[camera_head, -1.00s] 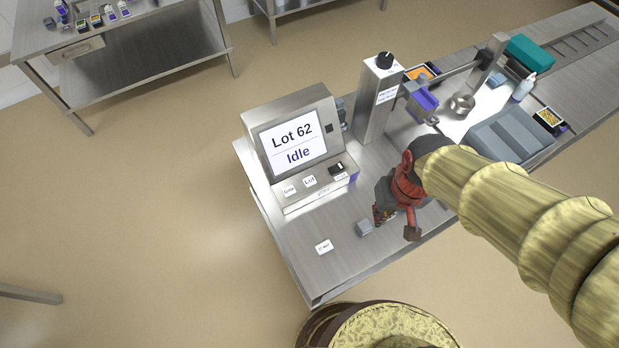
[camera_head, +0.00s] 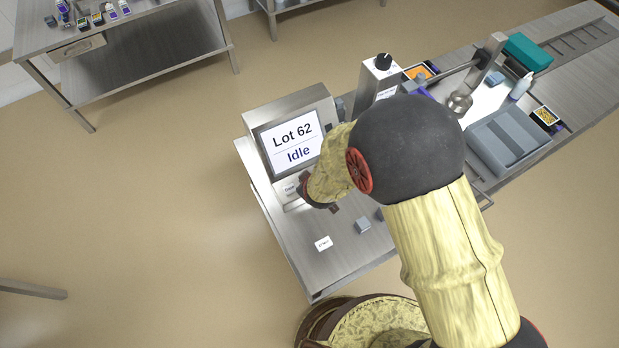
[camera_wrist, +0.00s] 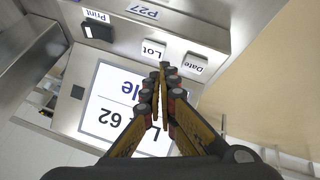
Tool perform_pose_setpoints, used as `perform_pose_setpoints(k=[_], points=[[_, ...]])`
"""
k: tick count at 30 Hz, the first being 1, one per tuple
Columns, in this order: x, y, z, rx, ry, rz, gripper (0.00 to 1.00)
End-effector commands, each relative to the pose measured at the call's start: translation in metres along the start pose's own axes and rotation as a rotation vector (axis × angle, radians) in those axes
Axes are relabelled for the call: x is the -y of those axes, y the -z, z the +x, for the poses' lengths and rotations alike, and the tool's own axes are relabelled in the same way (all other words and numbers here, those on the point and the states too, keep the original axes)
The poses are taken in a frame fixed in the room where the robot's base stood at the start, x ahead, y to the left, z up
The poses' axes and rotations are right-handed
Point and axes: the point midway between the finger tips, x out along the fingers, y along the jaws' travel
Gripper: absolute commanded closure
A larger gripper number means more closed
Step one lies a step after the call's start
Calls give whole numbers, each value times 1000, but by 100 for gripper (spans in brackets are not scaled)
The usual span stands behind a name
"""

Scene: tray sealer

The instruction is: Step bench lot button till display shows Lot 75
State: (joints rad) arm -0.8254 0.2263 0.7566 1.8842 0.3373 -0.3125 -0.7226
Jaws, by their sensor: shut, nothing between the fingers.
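The display (camera_head: 291,143) on the bench console reads "Lot 62" and "Idle". It also shows upside down in the wrist view (camera_wrist: 108,97). The Lot button (camera_wrist: 153,49) is a white key between the Date button (camera_wrist: 194,64) and the black Print switch (camera_wrist: 97,31). My gripper (camera_wrist: 163,68) is shut and empty. Its fingertips appear just beside the Lot button, towards the Date button; whether they touch anything I cannot tell. In the head view my arm hides most of the button row and the fingertips.
A white labelled card (camera_head: 323,243) and a small grey block (camera_head: 363,226) lie on the bench in front of the console. A post with a black knob (camera_head: 383,62) stands right of the console. A grey tray-shaped unit (camera_head: 508,140) and a teal box (camera_head: 528,53) are further right.

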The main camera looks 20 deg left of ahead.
Motion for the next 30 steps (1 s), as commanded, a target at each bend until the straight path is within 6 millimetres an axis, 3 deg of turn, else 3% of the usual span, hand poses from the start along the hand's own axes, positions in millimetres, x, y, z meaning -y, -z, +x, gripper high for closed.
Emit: perform_pose_setpoints(k=[3,9,23,30], points=[[-22,28,-1,-78,-75,-54,100],[-44,50,-6,-148,-166,-150,100],[-45,50,-6,-149,-170,-179,100],[-42,45,4,-148,-170,-178,100]])
